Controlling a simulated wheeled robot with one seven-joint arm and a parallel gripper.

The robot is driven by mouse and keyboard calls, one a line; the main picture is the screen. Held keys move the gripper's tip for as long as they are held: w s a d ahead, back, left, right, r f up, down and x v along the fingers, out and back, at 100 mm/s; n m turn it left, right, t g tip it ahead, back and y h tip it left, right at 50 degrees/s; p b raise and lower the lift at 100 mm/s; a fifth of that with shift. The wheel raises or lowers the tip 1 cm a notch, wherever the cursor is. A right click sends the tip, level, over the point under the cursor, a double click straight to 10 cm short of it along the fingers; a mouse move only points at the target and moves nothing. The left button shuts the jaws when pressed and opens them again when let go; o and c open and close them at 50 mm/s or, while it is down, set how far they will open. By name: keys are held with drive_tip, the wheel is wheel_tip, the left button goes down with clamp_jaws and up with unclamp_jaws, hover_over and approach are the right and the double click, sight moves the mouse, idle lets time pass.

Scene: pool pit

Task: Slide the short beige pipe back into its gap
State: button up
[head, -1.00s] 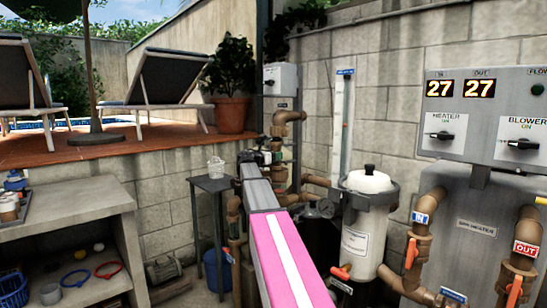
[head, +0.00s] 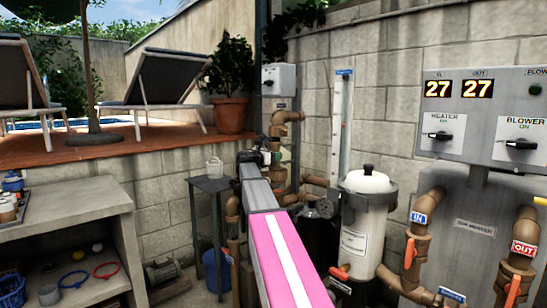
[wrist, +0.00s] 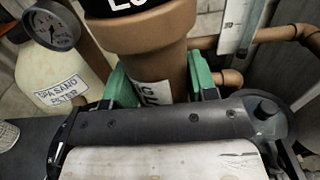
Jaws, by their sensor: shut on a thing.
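In the wrist view the two green-padded fingers of my gripper (wrist: 160,82) are closed on opposite sides of an upright tan-brown pipe piece with a white label (wrist: 152,93). This looks like the short beige pipe (wrist: 158,64). Above it is a wider brown collar (wrist: 150,30) with a black band and cut-off white lettering. I cannot tell whether the piece is seated against the collar. Its lower end is hidden behind my wrist. In the head view my gripper (head: 264,156) is at the brown pipework by the wall, and the held piece is mostly hidden.
A pressure gauge (wrist: 50,27) and a sand filter tank (wrist: 62,82) stand close at left in the wrist view. Brown pipes (wrist: 285,34) run at right. In the head view a small table (head: 208,184) stands left of my arm, and a white canister (head: 367,220) right.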

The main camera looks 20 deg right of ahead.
drive_tip(key=shift+x, duration=0.95)
drive_tip(key=shift+w+d, duration=0.15)
drive_tip(key=shift+d, duration=0.3)
drive_tip(key=shift+c, duration=1.1)
drive_tip(key=shift+c, duration=1)
drive_tip(key=shift+d+f, duration=0.15)
drive_tip(key=shift+f, duration=0.15)
drive_tip(key=o, duration=1.4)
drive_tip(key=shift+c, duration=0.2)
drive_tip(key=shift+o, duration=0.4)
drive_tip(key=shift+a, duration=0.3)
